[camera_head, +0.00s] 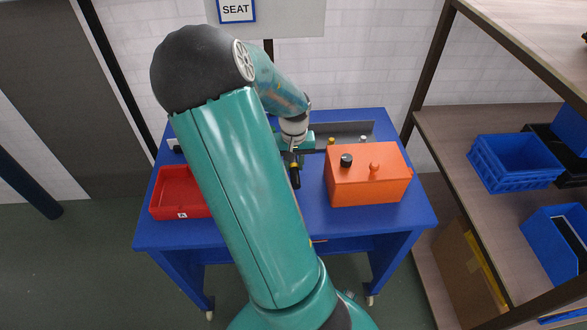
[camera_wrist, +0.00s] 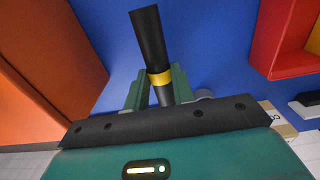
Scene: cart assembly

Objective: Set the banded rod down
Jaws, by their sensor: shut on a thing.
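The banded rod (camera_wrist: 149,38) is black with a yellow band and a greyer end below it. In the wrist view it stands between the two green fingers of my gripper (camera_wrist: 160,88), which is shut on it near the band. In the head view the rod (camera_head: 295,177) hangs below my gripper (camera_head: 293,156), over the middle of the blue cart top (camera_head: 310,216). I cannot tell whether its free end touches the surface. My arm hides part of the cart.
An orange box (camera_head: 350,188) with a black knob and an orange knob stands right of the rod. A red tray (camera_head: 180,212) is at the left. A grey tray (camera_head: 350,127) lies at the back. Shelves with blue crates (camera_head: 512,165) stand right. Blue surface around the rod is bare.

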